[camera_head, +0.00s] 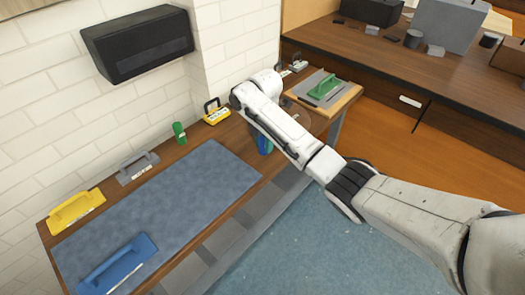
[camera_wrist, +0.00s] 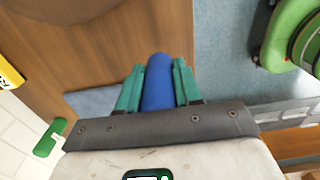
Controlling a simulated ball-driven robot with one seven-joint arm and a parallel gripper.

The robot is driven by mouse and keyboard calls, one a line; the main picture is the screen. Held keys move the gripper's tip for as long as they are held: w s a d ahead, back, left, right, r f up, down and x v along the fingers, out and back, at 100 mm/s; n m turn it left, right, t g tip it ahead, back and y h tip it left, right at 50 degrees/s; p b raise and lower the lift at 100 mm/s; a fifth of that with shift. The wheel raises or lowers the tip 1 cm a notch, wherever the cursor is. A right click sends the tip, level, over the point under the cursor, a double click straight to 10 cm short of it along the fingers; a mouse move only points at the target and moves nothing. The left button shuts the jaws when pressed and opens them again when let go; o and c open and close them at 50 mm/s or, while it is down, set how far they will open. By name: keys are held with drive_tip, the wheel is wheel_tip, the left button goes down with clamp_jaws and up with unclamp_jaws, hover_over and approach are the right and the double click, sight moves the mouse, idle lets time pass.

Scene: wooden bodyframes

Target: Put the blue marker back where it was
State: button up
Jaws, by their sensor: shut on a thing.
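My gripper (camera_wrist: 157,88) is shut on the blue marker (camera_wrist: 158,84), which sits between its two teal fingers in the wrist view. In the head view the blue marker (camera_head: 264,144) shows only in part beneath my white arm, near the front edge of the wooden table (camera_head: 236,130). Most of my gripper is hidden there behind the arm. A green marker (camera_head: 179,132) stands upright at the back of the table near the wall; it also shows in the wrist view (camera_wrist: 48,138).
A yellow tool (camera_head: 76,209), a grey tool (camera_head: 138,168) and a yellow padlock-like item (camera_head: 216,113) line the wall.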

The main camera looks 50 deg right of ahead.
sight(263, 150)
drive_tip(key=shift+w+d+f, duration=0.2)
drive_tip(key=shift+w+f, duration=0.3)
drive_tip(key=shift+f, duration=1.75)
drive_tip(key=shift+f, duration=0.2)
drive_tip(key=o, duration=1)
drive_tip(key=shift+r, duration=0.1)
drive_tip(key=shift+o, duration=0.2)
